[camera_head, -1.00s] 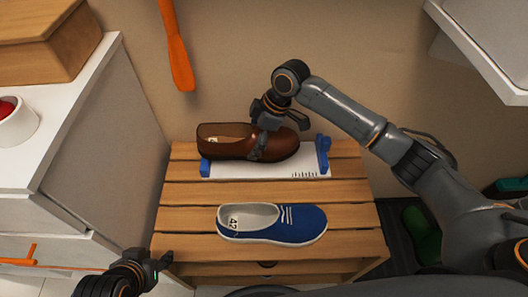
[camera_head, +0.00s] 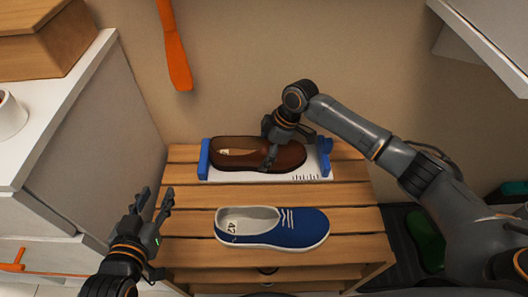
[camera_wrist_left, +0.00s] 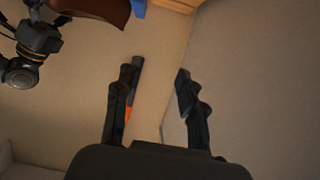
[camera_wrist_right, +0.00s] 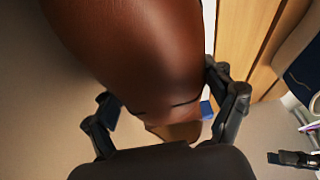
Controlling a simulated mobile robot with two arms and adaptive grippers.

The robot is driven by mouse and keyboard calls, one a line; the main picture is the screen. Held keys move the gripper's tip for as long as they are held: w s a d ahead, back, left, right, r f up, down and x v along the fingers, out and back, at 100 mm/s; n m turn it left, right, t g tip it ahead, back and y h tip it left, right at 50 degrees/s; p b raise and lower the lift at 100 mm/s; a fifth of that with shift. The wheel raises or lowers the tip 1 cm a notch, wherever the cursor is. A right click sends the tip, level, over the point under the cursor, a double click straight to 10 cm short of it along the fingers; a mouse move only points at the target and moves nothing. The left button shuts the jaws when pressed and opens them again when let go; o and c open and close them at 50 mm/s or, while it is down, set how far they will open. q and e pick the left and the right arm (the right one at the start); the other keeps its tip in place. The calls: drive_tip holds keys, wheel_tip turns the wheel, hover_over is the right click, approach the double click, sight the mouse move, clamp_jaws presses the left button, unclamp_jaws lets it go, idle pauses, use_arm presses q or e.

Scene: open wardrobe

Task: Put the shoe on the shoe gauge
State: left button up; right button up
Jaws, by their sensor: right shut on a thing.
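The brown leather shoe (camera_head: 235,154) lies along the white shoe gauge (camera_head: 305,178), between its two blue end stops, in the head view. My right gripper (camera_head: 270,160) is shut on the shoe's front part from above; the shoe (camera_wrist_right: 140,45) fills much of the right wrist view between the fingers. Whether the shoe rests fully on the plate cannot be told. A blue canvas shoe (camera_head: 290,224) marked 42 lies on the slats in front of the gauge. My left gripper (camera_head: 155,205) is open and empty at the bench's left edge; its spread fingers show in the left wrist view (camera_wrist_left: 158,85).
The slatted wooden bench (camera_head: 185,195) carries the gauge and the blue shoe. A white cabinet (camera_head: 90,130) stands at the left. An orange shoehorn (camera_head: 174,50) hangs on the back wall. Green shoes (camera_head: 425,240) lie on the floor at right.

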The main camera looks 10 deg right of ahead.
drive_tip(key=o, duration=1.4)
drive_tip(key=shift+r, duration=0.1)
drive_tip(key=shift+d+r, duration=0.1)
drive_tip(key=shift+r, duration=0.1)
use_arm(q)
drive_tip(key=s+f+g, duration=0.1)
drive_tip(key=s+a+f+g+y+p, duration=0.1)
drive_tip(key=s+f, duration=0.1)
drive_tip(key=s+a+f+g+p, duration=0.1)
drive_tip(key=f+g, duration=0.1)
drive_tip(key=shift+s+f, duration=0.15)
drive_tip(key=shift+s, duration=0.25)
use_arm(e)
drive_tip(key=v, duration=0.5)
drive_tip(key=p+v, duration=0.1)
drive_tip(key=v, duration=0.4)
drive_tip(key=shift+d+r, duration=0.1)
drive_tip(key=shift+r, duration=0.3)
use_arm(q)
drive_tip(key=s+a+f+g+y, duration=0.1)
drive_tip(key=s+a+f+g, duration=0.2)
drive_tip(key=s, duration=0.5)
drive_tip(key=shift+s+f+n+g+y, duration=0.3)
drive_tip(key=shift+f+g, duration=0.25)
drive_tip(key=shift+g, duration=0.55)
use_arm(e)
drive_tip(key=shift+d+r, duration=0.15)
drive_tip(key=shift+r, duration=0.15)
